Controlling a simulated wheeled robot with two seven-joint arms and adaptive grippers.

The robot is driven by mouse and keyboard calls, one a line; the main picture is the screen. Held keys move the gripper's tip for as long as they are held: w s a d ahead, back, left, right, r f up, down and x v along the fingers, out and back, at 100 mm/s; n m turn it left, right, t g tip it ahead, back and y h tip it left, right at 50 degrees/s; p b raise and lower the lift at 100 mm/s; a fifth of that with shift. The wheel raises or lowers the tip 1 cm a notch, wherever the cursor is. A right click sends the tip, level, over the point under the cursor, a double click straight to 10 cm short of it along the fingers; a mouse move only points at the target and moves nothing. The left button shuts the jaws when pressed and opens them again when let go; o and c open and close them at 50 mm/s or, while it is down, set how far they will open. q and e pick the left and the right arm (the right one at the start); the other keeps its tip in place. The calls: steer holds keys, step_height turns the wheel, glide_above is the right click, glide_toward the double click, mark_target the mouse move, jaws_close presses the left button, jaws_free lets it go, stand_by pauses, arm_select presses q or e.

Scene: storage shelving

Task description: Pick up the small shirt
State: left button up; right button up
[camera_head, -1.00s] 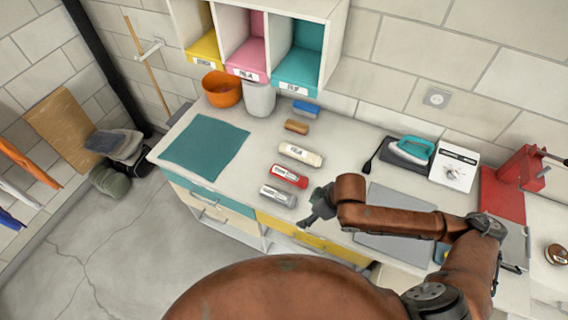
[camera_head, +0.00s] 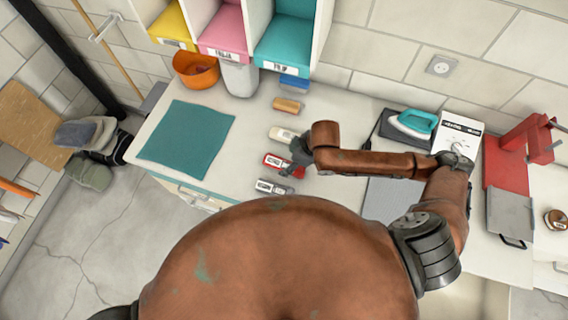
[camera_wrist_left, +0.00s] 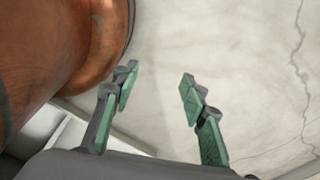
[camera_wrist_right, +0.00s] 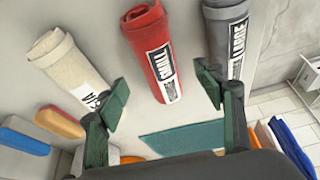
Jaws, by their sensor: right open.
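Three rolled shirts with white labels lie in a row on the counter: a cream one (camera_head: 283,133), a red one (camera_head: 273,161) and a grey one (camera_head: 268,187). I cannot read for certain which label says small. My right gripper (camera_head: 299,158) is open just above the row, by the right end of the red roll. In the right wrist view the red roll (camera_wrist_right: 152,48) lies ahead between the open fingers (camera_wrist_right: 162,86), with the cream roll (camera_wrist_right: 68,66) left and the grey roll (camera_wrist_right: 227,38) right. My left gripper (camera_wrist_left: 158,80) is open and empty above the floor.
A teal cloth (camera_head: 187,138) lies left. An orange bowl (camera_head: 196,70) and a white bin (camera_head: 240,78) stand below the cubbies. An iron (camera_head: 412,123) and red press (camera_head: 530,140) are right.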

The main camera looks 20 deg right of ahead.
mark_target(286, 162)
steer(key=x, duration=0.3)
steer(key=shift+w+d+f, duration=0.1)
steer(key=shift+w+d, duration=0.05)
steer(key=shift+w, duration=0.15)
steer(key=shift+f, duration=0.4)
steer(key=shift+s, duration=0.1)
steer(key=c, duration=1.2)
arm_select(q)
steer(key=shift+w, duration=1.3)
arm_select(e)
steer(key=shift+r, duration=0.1)
steer(key=shift+c, duration=0.8)
